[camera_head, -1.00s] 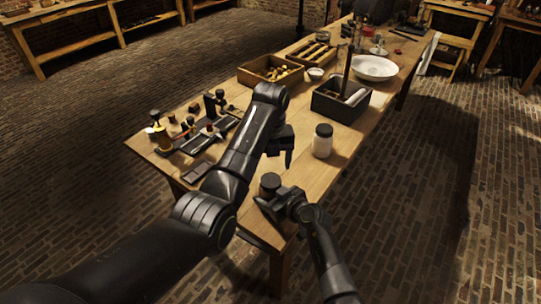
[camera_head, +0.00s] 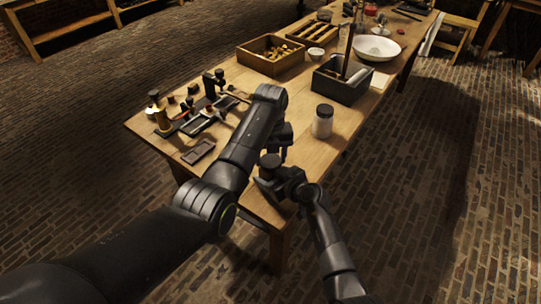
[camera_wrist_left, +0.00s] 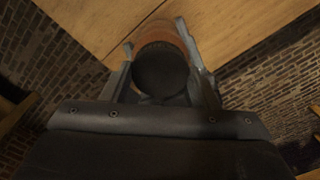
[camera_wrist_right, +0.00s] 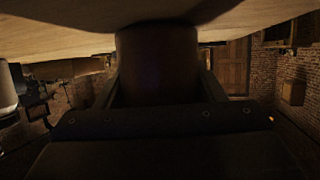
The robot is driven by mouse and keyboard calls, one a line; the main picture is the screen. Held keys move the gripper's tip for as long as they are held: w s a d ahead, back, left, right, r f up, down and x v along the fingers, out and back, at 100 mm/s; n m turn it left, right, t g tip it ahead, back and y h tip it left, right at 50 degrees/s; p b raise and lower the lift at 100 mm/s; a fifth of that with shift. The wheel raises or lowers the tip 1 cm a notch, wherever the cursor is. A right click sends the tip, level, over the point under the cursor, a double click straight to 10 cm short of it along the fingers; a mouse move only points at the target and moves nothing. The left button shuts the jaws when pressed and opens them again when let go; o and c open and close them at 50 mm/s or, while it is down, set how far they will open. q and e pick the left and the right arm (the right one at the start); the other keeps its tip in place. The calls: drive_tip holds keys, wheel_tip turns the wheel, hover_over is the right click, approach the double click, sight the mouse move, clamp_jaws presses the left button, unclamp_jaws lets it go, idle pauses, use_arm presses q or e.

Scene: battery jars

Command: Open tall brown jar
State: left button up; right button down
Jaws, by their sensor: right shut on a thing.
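The tall brown jar with a dark lid (camera_head: 270,160) is at the table's near corner. My right gripper (camera_head: 272,184) is shut on its body, which fills the space between the fingers in the right wrist view (camera_wrist_right: 158,65). My left gripper (camera_head: 284,155) is close by the lid, pointing down. In the left wrist view the dark round lid (camera_wrist_left: 160,70) lies between my spread left fingers, with the brown body (camera_wrist_left: 160,35) beyond it. The left fingers look open. Whether they touch the lid I cannot tell.
A white jar with a dark lid (camera_head: 322,122) stands just right of the grippers. A dark box (camera_head: 340,88) and a wooden crate (camera_head: 270,62) stand behind. Small tools and a dark tray (camera_head: 198,152) lie left of my left arm. The table edge is near.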

use_arm(q)
drive_tip(key=shift+c, duration=1.2)
drive_tip(key=n, duration=0.5)
drive_tip(key=shift+n, duration=0.4)
drive_tip(key=n, duration=0.4)
drive_tip(key=shift+n, duration=0.3)
drive_tip(key=n, duration=0.3)
drive_tip(key=o, duration=1.1)
drive_tip(key=shift+c, duration=0.2)
